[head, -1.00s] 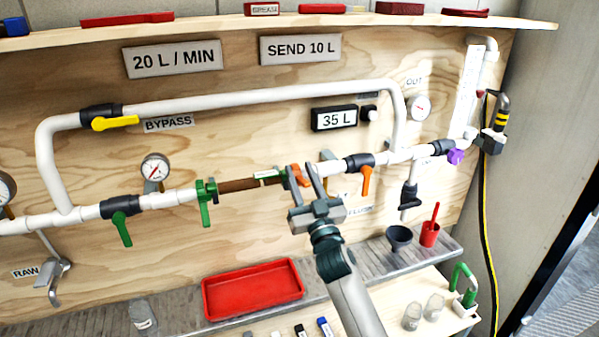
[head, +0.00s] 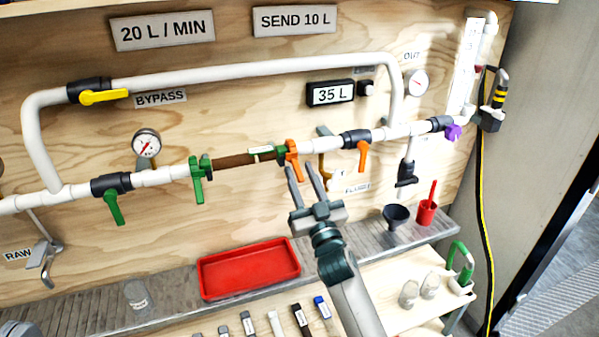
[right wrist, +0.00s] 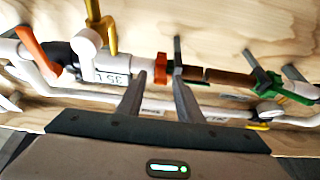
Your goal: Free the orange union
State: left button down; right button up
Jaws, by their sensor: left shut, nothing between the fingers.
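The orange union (head: 291,155) sits on the pipe at the right end of the brown filter (head: 237,162). A green union (head: 197,176) is at its left end. My right gripper (head: 301,170) is open and empty, its two fingers pointing up just below the orange union. In the right wrist view the orange union (right wrist: 161,69) shows beyond and between the spread fingertips (right wrist: 157,82); I see no contact. A grey part of my left gripper (head: 17,329) shows at the bottom left corner; most of it is cut off.
A red tray (head: 248,270) lies on the grey ledge below. An orange valve handle (head: 362,156) and a yellow-brown fitting (head: 324,165) are close right of the union.

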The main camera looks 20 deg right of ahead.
jog(key=s+f+b, duration=0.2)
jog(key=s+f, duration=0.1)
jog(key=f, duration=0.2)
jog(key=shift+s, duration=0.4)
dwell(0.3)
dwell(0.4)
jog(key=shift+d, duration=0.1)
